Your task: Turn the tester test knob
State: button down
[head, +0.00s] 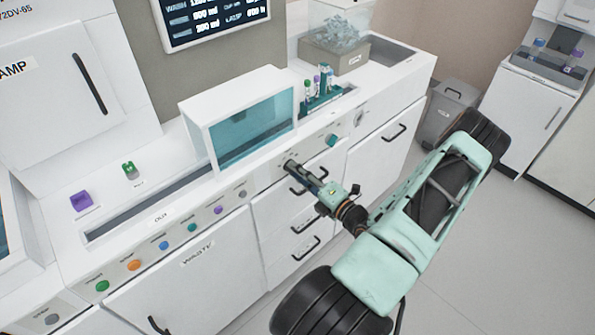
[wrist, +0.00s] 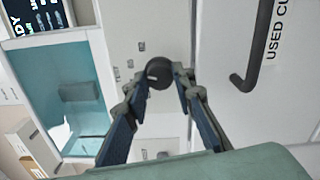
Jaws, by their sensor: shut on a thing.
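A dark round knob (wrist: 158,70) sits on the white front panel, between the two fingertips in the wrist view. My gripper (wrist: 161,77) is shut on this knob, with one finger on each side. In the head view my gripper (head: 300,170) reaches the counter's front panel, and the dark knob (head: 288,164) shows at its tips.
Several coloured buttons (head: 164,245) line the front panel to the left, and a teal one (head: 331,140) sits to the right. Drawers and doors with black handles (head: 306,248) lie below. A green tube rack (head: 322,101) stands behind.

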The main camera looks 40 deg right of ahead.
dwell(0.5)
jog(key=c, duration=1.6)
grip_release()
jog(key=s, duration=0.8)
jog(key=s+d, duration=0.1)
jog(key=s, duration=0.3)
